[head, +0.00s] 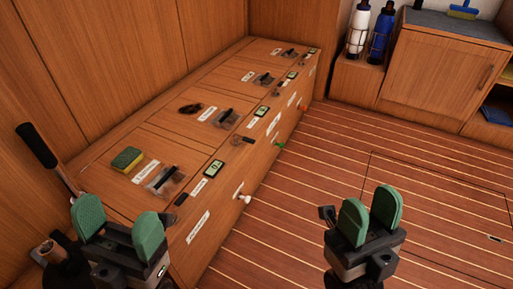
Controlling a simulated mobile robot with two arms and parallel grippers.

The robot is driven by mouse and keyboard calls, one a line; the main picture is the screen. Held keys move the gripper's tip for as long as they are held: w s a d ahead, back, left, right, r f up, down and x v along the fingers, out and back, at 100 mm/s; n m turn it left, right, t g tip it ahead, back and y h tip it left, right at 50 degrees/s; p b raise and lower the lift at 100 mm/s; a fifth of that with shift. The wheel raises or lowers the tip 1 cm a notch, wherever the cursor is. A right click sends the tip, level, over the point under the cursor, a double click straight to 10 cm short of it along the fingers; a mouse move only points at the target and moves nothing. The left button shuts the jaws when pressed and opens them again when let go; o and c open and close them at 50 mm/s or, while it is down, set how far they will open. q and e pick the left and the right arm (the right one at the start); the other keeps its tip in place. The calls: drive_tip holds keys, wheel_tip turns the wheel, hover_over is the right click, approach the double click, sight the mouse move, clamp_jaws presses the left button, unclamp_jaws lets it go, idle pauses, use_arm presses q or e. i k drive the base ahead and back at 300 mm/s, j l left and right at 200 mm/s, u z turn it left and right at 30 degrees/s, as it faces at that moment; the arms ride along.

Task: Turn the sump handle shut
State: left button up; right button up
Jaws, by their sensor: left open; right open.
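A long wooden bench (110,195) carries a row of fittings with dark levers on its top. The labels are too small to read, so I cannot tell which one is the sump handle. The nearest lever fitting (165,181) is beside a white label. Small knobs stick out of the front face: a white one (243,196), a green one (281,145) and an orange one (302,107). My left gripper (119,224) is open and empty in front of the bench's near end. My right gripper (370,212) is open and empty over the floor, right of the bench.
A yellow-green sponge (127,159) lies on the bench top. A long black-gripped lever (37,146) stands at the left. A dark coil (190,108) lies farther back. A wooden cabinet (440,75) and two bottles, white (358,28) and blue (381,35), stand behind. The striped floor is clear.

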sight(251, 140)
drive_tip(key=i+l+u, duration=0.6)
drive_tip(key=i+u, duration=0.15)
drive_tip(key=i+l, duration=0.05)
